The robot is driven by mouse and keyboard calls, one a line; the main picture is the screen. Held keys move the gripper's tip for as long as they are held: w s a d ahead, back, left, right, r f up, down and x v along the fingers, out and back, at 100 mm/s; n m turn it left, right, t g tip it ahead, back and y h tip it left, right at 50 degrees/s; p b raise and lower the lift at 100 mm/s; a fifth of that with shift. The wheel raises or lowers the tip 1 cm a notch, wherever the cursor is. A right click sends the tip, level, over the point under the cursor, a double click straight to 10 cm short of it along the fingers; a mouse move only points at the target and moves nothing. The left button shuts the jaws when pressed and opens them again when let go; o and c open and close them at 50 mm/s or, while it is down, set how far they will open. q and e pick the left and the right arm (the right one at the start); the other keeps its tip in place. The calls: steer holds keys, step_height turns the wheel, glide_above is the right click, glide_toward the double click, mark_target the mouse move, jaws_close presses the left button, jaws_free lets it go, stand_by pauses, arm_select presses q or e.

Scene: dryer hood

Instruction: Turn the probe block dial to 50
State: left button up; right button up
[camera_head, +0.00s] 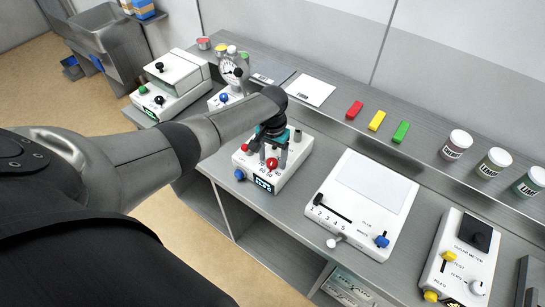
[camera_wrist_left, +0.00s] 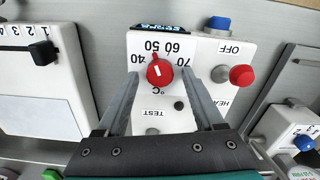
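The probe block is a white box (camera_head: 296,158) on the bench, under my left gripper (camera_head: 273,158). In the left wrist view the block (camera_wrist_left: 205,50) shows upside down. Numbers 40, 50, 60 and 70 ring the dial. My left gripper (camera_wrist_left: 162,78) is open, one finger on each side of the dial, with gaps showing at both sides. A red HEAT knob (camera_wrist_left: 242,75), a blue knob (camera_wrist_left: 219,24) marked OFF and a dark display (camera_wrist_left: 160,29) are also on the block. My right gripper is out of view.
A white device with a numbered slider (camera_head: 362,205) stands to the right, and a meter (camera_head: 462,262) beyond it. A dial gauge (camera_head: 233,70) and a lidded device (camera_head: 172,82) stand to the left. Red, yellow and green blocks (camera_head: 377,120) lie on the shelf behind.

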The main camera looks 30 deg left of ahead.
mark_target(272, 160)
arm_select(q)
steer(key=shift+r, duration=0.45)
step_height(272, 160, up, 14)
steer(key=p, duration=0.1)
steer(key=shift+r, duration=0.15)
stand_by(0.5)
